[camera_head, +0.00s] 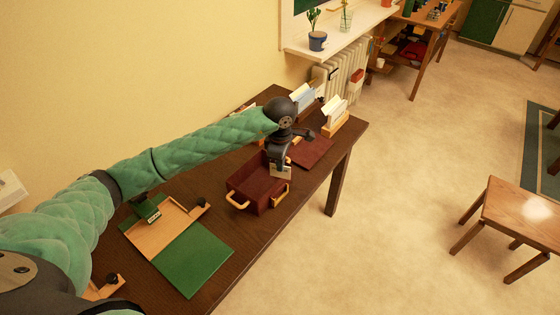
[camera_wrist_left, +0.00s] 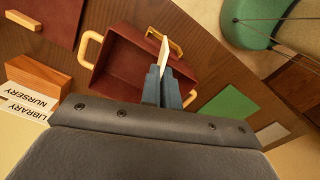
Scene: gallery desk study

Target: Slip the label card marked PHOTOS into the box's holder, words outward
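The open maroon box (camera_head: 250,187) stands on the dark desk with yellow handles. It also shows in the left wrist view (camera_wrist_left: 125,62), with a yellow fitting (camera_wrist_left: 174,46) on its long side that looks like the holder. My left gripper (camera_head: 281,164) is above that side of the box, shut on a pale card (camera_head: 281,173). In the left wrist view the card (camera_wrist_left: 163,52) sticks out past my fingertips and overlaps the fitting; I cannot tell whether they touch. No words are readable on the held card. My right gripper is not in view.
Wooden stands with white cards (camera_head: 333,111) are at the desk's far end; in the wrist view cards (camera_wrist_left: 28,98) read LIBRARY and NURSERY. A maroon panel (camera_head: 312,151) lies beyond the box. A green panel (camera_head: 195,258) and wooden tray (camera_head: 150,240) lie nearer.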

